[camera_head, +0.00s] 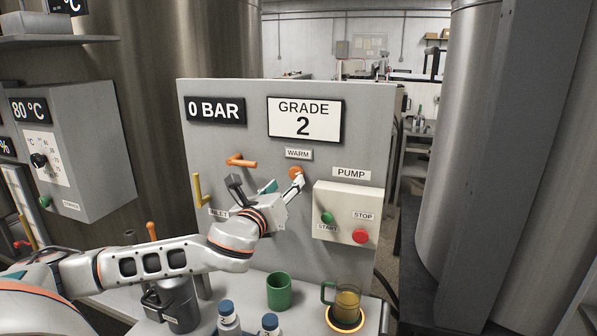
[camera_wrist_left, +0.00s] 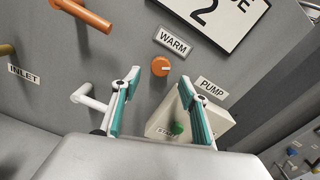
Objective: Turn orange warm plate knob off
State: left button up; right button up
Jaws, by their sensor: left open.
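The orange round knob (camera_head: 296,172) is on the grey panel just below the WARM label (camera_head: 298,153). It also shows in the left wrist view (camera_wrist_left: 160,66), with a small pale mark on its face. My left gripper (camera_head: 267,184) is in front of the panel with its fingers apart and nothing between them. In the left wrist view its teal-padded fingers (camera_wrist_left: 160,80) point toward the knob, which appears just past the fingertips, between their lines. The fingers look apart from the knob, though in the head view one fingertip overlaps its lower edge. My right gripper is not in view.
A pump box (camera_head: 347,211) with green START and red STOP buttons is right of the gripper. An orange lever (camera_head: 241,160) and yellow handle (camera_head: 198,190) are to its left. Below stand a green mug (camera_head: 279,291) and an amber-filled glass mug (camera_head: 347,304) on an orange-ringed plate (camera_head: 345,325).

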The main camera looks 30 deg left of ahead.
aim_at(294, 174)
pick_arm(q)
jog(key=shift+p+x, duration=0.45)
jog(key=shift+x, duration=3.05)
jog(key=shift+r, duration=0.1)
jog(key=c, duration=1.1)
